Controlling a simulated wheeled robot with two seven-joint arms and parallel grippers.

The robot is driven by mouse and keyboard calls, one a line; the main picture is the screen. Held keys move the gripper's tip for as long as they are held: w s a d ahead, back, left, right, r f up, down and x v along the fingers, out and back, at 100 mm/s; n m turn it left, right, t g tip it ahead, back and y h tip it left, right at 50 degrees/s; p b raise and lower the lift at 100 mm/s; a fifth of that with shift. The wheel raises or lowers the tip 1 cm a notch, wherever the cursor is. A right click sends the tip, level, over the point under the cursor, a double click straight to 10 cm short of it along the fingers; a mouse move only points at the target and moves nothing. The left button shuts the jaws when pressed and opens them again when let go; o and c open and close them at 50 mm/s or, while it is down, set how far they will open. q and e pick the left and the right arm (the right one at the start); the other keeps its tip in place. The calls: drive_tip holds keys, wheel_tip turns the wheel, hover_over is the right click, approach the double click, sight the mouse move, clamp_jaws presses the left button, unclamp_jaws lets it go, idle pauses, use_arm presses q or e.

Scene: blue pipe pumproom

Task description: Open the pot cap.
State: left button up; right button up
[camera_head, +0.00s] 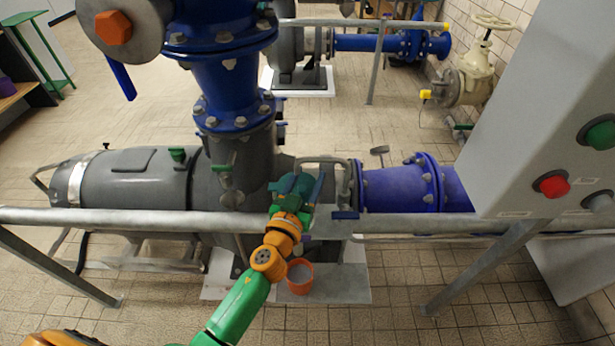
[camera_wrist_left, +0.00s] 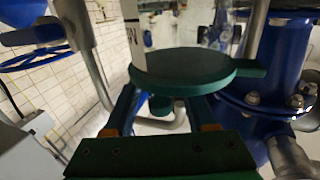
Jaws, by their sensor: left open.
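A dark green round cap (camera_wrist_left: 185,72) with a flat tab on its right fills the upper middle of the left wrist view. It also shows in the head view (camera_head: 293,184), in front of the grey pump body, just above the front rail. My left gripper (camera_head: 297,200) reaches up to it from below. In the left wrist view its two blue fingers stand apart, one each side under the cap. The gripper is open; I cannot tell whether a finger touches the cap. What lies beneath the cap is mostly hidden. My right gripper is not in view.
A grey rail (camera_head: 150,219) crosses in front of the pump (camera_head: 135,180). A blue vertical pipe (camera_head: 226,85) and a blue side pipe (camera_head: 400,187) flank the cap. An orange bucket (camera_head: 300,277) stands below. A grey control box (camera_head: 540,130) is at right.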

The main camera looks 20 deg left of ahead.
use_arm(q)
drive_tip(key=shift+s+r, duration=0.1)
drive_tip(key=shift+s, duration=0.1)
drive_tip(key=shift+c, duration=0.9)
clamp_jaws()
